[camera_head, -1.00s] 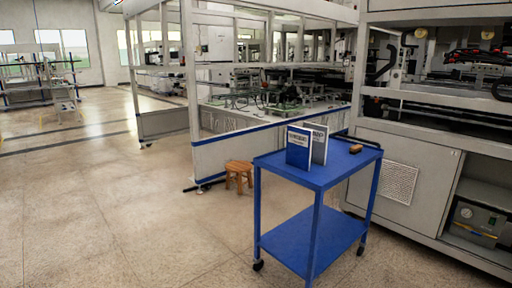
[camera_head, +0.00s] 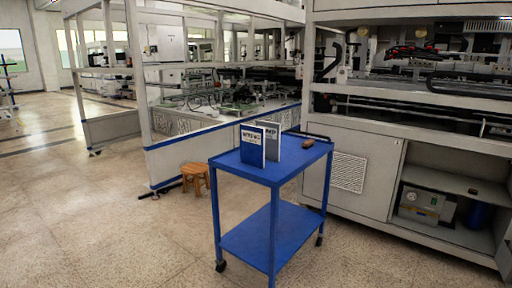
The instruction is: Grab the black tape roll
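I cannot make out a black tape roll in the head view. A blue two-tier cart (camera_head: 270,174) stands ahead, a little right of centre. On its top stand two upright books, a blue and white one (camera_head: 252,146) and a grey one (camera_head: 271,140) just behind it. A small brown object (camera_head: 308,143) lies near the cart's right back side, too small to identify for certain. Neither of my grippers is in view.
A wooden stool (camera_head: 196,180) stands left of the cart. Large grey machinery (camera_head: 400,160) with an open lower compartment (camera_head: 455,195) fills the right side. A white-framed enclosure stands behind. Open floor (camera_head: 90,230) lies at front left.

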